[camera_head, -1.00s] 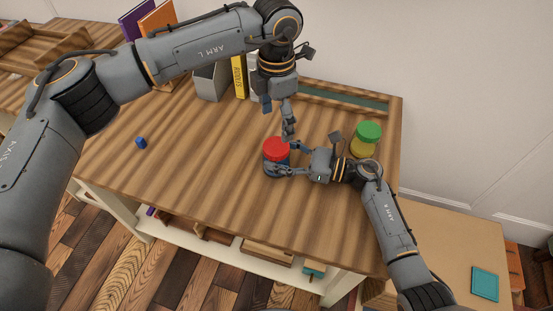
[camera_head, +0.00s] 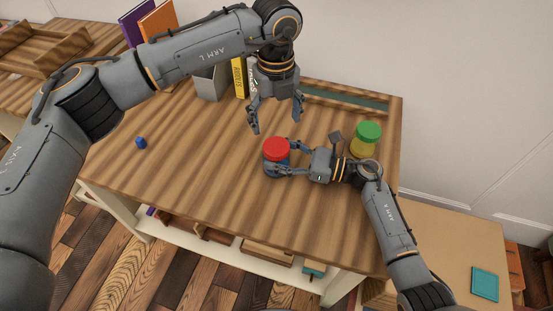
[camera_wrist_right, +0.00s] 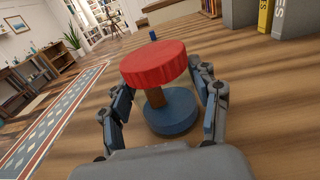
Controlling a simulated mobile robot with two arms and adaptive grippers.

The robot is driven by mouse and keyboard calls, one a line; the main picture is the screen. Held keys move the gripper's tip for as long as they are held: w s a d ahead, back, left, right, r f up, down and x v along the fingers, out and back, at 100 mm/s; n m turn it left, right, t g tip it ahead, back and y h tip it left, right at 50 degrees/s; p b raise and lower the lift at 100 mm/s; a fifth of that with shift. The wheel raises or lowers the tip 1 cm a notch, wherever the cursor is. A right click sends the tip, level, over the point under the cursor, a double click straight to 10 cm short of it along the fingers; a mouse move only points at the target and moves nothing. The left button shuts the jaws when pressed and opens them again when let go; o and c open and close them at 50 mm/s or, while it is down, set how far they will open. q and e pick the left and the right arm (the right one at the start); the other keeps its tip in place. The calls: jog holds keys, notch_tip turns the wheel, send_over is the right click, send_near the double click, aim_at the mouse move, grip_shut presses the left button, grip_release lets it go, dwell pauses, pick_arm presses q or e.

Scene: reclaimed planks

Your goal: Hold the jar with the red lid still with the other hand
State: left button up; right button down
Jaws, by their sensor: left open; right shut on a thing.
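The jar with the red lid (camera_head: 276,149) stands upright on the wooden table. In the right wrist view its red lid (camera_wrist_right: 154,63) sits above a blue base (camera_wrist_right: 170,112), with something brown between them. My right gripper (camera_head: 283,160) reaches in from the right, shut on the jar, a finger on each side below the lid. It also shows in the right wrist view (camera_wrist_right: 166,103). My left gripper (camera_head: 275,115) is open and empty above and behind the jar, fingers spread and pointing down, apart from the lid.
A green-lidded jar (camera_head: 365,140) with yellow in it stands at the right, close behind my right wrist. A small blue cube (camera_head: 140,142) lies at the left. Books (camera_head: 158,22) and a grey block (camera_head: 210,83) stand at the back. The table's front is clear.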

aim_at(276, 146)
pick_arm(q)
jog(key=shift+n, duration=0.4)
jog(key=shift+f, duration=4.05)
